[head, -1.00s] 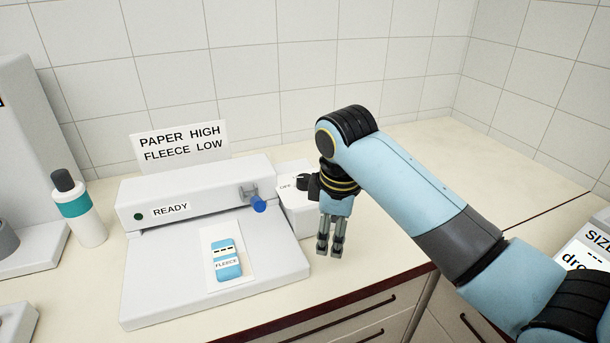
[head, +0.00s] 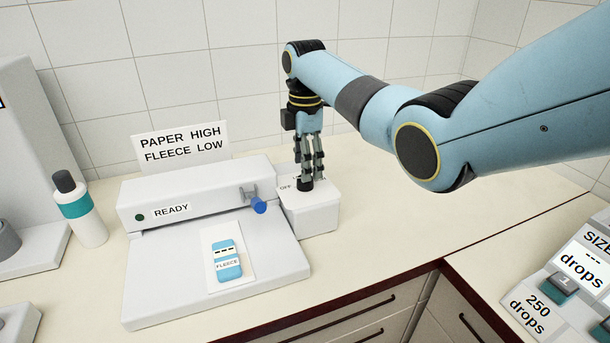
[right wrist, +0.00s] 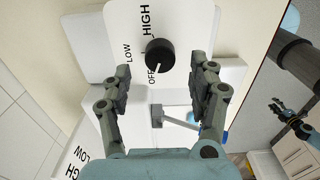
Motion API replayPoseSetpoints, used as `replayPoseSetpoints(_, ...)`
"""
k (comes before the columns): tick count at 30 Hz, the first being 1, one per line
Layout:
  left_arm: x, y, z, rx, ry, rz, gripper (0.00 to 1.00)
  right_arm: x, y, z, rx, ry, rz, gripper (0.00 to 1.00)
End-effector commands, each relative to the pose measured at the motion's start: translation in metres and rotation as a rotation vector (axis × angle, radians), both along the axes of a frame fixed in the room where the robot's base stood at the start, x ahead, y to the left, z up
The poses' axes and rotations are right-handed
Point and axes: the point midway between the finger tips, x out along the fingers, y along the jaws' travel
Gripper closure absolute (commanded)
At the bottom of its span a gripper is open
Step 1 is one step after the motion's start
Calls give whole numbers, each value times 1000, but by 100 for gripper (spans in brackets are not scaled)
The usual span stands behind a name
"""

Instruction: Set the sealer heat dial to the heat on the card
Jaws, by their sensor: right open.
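The black heat dial (right wrist: 160,54) sits on a white box beside the sealer (head: 215,270). In the right wrist view its white mark points at OFF, with LOW and HIGH further round. My right gripper (head: 311,177) is open above the dial, fingers pointing down; in the right wrist view its fingers (right wrist: 159,80) are on either side of the dial's near side, not closed on it. The card (head: 182,143) reads PAPER HIGH, FLEECE LOW. A blue packet labelled FLEECE (head: 228,262) lies on the sealer. My left gripper (right wrist: 287,114) shows small in the right wrist view, its jaw state unclear.
A blue-tipped lever (head: 258,206) sticks out of the sealer's front, left of the dial box (head: 315,215). A bottle (head: 78,208) stands left of the sealer. A drops panel (head: 565,275) is at the right. The counter right of the box is clear.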

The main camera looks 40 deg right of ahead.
Motion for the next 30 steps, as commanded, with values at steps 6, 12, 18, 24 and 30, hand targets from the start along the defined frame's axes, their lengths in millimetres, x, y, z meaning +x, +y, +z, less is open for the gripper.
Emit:
replayPoseSetpoints(6,-1,0,-2,0,1,0,60,0,1,-32,1,1,0,40)
replayPoseSetpoints(12,-1,0,-2,0,1,0,60,0,1,-39,1,-1,0,40)
replayPoseSetpoints(18,-1,0,-2,0,1,0,60,0,1,-39,1,-1,0,41)
replayPoseSetpoints(24,-1,0,-2,0,1,0,60,0,1,-39,1,-1,0,67)
replayPoseSetpoints(30,-1,1,-2,1,1,0,60,0,1,-39,1,-1,0,94)
